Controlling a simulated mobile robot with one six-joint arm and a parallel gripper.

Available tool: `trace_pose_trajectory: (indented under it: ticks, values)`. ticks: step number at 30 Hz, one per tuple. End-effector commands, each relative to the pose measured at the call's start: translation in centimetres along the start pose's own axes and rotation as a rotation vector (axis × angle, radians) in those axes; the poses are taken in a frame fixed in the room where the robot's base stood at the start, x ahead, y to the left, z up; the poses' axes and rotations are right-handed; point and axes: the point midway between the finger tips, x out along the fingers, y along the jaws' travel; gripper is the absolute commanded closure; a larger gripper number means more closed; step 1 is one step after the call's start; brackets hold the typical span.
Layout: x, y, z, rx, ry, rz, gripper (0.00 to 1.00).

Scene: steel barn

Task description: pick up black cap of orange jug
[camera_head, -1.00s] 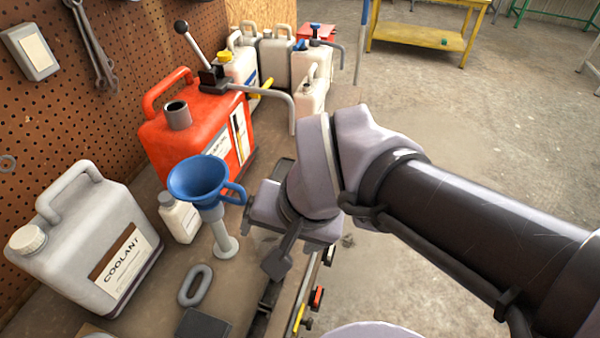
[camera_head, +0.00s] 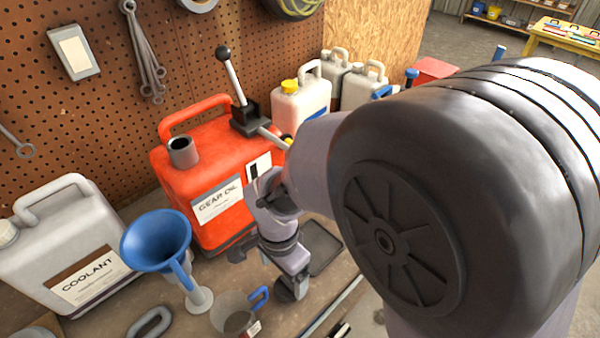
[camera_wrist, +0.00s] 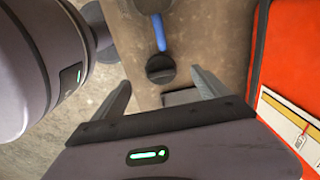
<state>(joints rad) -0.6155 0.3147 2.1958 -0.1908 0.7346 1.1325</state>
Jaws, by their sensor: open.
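The orange jug (camera_head: 205,170), labelled gear oil, stands on the bench with its grey neck open. It also shows at the right of the wrist view (camera_wrist: 290,60). A round black cap (camera_wrist: 160,68) with a raised grip bar lies on the bench in the wrist view. My gripper (camera_wrist: 161,78) is open and empty above the bench, its fingers either side of the cap in that picture; the height gap is hard to judge. In the head view my gripper (camera_head: 268,270) is in front of the jug, and the cap is at least partly hidden.
A clear cup (camera_head: 235,312) with a blue handle stands beside the cap. A blue funnel (camera_head: 155,240) and grey coolant jug (camera_head: 65,245) are left. A dark tray (camera_head: 320,245) lies right of my gripper. A lever-topped pump (camera_head: 250,118) rises behind the orange jug.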

Motion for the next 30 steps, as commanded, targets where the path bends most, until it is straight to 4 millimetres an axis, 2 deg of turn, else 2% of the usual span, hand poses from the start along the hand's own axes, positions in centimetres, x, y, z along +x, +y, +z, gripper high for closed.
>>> trace_pose_trajectory:
  ticks: [1,8,14,20,23,30]
  values:
    - [1.4,0.0,0.0,0.0,0.0,0.001,0.15]
    - [3.5,0.0,-0.3,0.001,-0.001,0.0,0.15]
    - [7.5,0.0,-0.9,0.0,-0.001,0.002,0.15]
    - [7.5,-0.1,-0.9,0.0,0.0,-0.002,0.15]
    - [7.5,-0.1,-0.9,0.0,0.0,-0.002,0.3]
    - [7.5,-0.1,-0.9,0.0,0.0,-0.002,0.77]
